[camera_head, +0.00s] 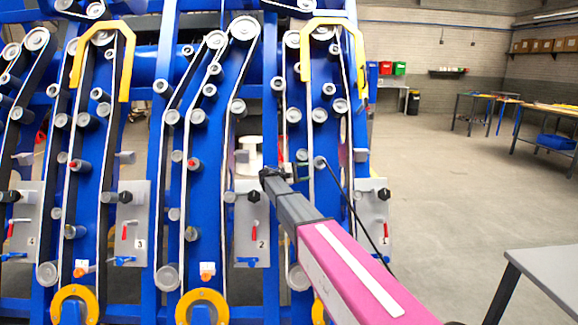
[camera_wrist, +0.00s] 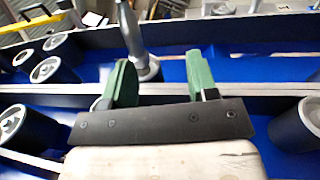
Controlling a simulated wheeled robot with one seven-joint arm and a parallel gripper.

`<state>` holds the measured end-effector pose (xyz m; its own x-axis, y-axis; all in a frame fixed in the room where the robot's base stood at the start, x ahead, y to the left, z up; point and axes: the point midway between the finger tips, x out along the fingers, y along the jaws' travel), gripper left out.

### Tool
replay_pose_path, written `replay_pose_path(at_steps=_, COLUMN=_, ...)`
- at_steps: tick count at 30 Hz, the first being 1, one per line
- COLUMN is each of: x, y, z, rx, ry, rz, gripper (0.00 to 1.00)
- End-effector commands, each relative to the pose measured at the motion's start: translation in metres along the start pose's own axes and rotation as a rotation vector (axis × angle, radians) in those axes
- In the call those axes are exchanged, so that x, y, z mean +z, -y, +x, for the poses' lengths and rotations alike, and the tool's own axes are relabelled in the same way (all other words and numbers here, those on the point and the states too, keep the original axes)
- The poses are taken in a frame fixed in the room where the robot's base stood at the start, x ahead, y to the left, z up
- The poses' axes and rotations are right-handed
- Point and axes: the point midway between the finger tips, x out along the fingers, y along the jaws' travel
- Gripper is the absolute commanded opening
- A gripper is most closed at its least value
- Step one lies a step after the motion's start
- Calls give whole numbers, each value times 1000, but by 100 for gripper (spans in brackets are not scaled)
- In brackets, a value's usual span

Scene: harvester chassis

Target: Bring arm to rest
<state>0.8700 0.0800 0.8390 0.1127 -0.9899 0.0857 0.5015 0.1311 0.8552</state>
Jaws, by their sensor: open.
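My arm reaches out from the lower right of the head view, pink then grey. My gripper (camera_head: 272,173) is at its far end, in front of the blue harvester chassis (camera_head: 262,200). In the wrist view, my gripper (camera_wrist: 158,80) shows two green fingers set wide apart, with nothing held between them. A grey metal post or roller pin (camera_wrist: 133,35) stands just beyond the fingers, nearer the left one. I cannot tell if they touch. Blue chassis plate (camera_wrist: 235,68) lies behind the fingers.
Grey rollers (camera_wrist: 305,125) and belts surround my gripper closely. Plate number 2 (camera_head: 250,215), with a black knob and red lever, is just below it. A grey table (camera_head: 550,270) stands at the lower right. Open floor (camera_head: 440,180) lies right of the chassis.

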Motion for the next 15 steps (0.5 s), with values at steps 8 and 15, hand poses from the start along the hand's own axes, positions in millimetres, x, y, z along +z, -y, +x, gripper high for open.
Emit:
replay_pose_path(at_steps=8, x=34, y=141, z=55, rx=-336, ry=-185, rz=17, gripper=53)
replay_pose_path(at_steps=15, x=74, y=260, z=71, rx=-698, ry=-314, rz=98, gripper=53)
